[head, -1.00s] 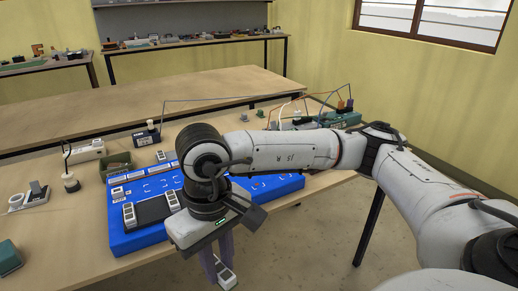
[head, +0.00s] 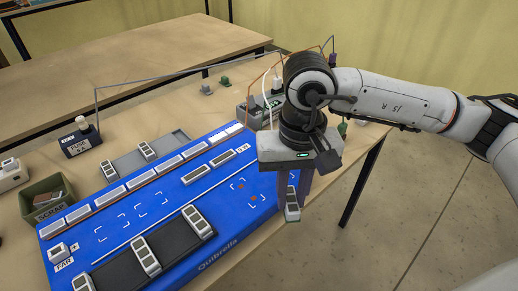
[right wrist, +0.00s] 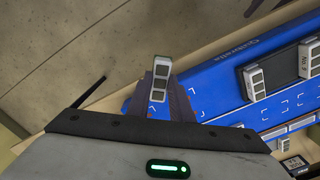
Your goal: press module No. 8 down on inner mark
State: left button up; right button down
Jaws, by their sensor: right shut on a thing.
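My right gripper (head: 292,198) is shut on a small light module (head: 292,209) with dark windows. It holds it off the front edge of the blue board (head: 215,249), near the board's right end. The module also shows between the fingers in the right wrist view (right wrist: 160,78); its number is not readable. Free marks of white corner brackets lie on the board: two at the left (head: 110,229) and a group at the right (head: 250,190), with orange spots. I cannot tell which is the inner mark. My left gripper is not in view.
Two modules (head: 144,256) stand on a dark pad (head: 170,243) at the board's front. A grey tray (head: 120,163), a scrap bin (head: 45,197) and a fuse box (head: 80,140) stand behind and left.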

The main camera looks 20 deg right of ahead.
jog(key=w+m, duration=0.1)
jog(key=m, duration=0.2)
jog(key=w+a+r+m+p, duration=0.1)
jog(key=m, duration=0.3)
jog(key=w+a+m, duration=0.1)
jog(key=m, duration=0.3)
jog(key=shift+w+a+r, duration=0.15)
jog(key=shift+a, duration=0.1)
jog(key=w+a+m, duration=0.1)
jog(key=m, duration=0.3)
jog(key=w+m+p, duration=0.1)
jog(key=w+m, duration=0.1)
jog(key=m, duration=0.2)
jog(key=w+a+m, duration=0.1)
jog(key=m, duration=0.4)
jog(key=shift+w+a+r+p, duration=0.15)
jog(key=shift+a+r+p, duration=0.15)
jog(key=shift+r+p, duration=0.1)
jog(key=m, duration=0.2)
jog(key=w+m, duration=0.1)
jog(key=m, duration=0.1)
jog(key=shift+w+a+r+m, duration=0.1)
jog(key=shift+w+a+m, duration=0.1)
jog(key=shift+a+m, duration=0.15)
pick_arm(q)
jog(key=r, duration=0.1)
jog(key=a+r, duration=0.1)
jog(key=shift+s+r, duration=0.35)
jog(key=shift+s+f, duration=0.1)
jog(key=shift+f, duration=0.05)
